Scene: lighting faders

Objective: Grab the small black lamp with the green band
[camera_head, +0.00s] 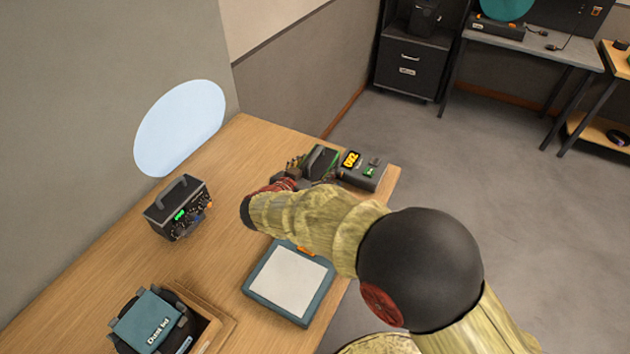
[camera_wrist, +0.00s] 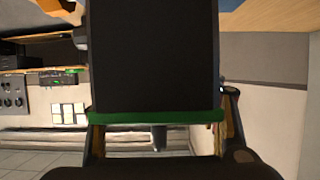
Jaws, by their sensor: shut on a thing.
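The small black lamp with the green band (camera_head: 322,160) is near the back right of the wooden table, partly hidden by my gripper. In the wrist view the black lamp body (camera_wrist: 154,55) fills the middle, with its green band (camera_wrist: 150,117) across the lower edge. My gripper (camera_head: 294,174) is shut on the lamp, with a finger at each side of it in the wrist view. Whether the lamp touches the table cannot be told.
A grey box with a yellow display (camera_head: 364,170) stands close right of the lamp. A black handled box with knobs (camera_head: 178,208) stands left. A blue-framed white panel (camera_head: 290,284) lies in front, and an open wooden box (camera_head: 216,333) holds a teal item.

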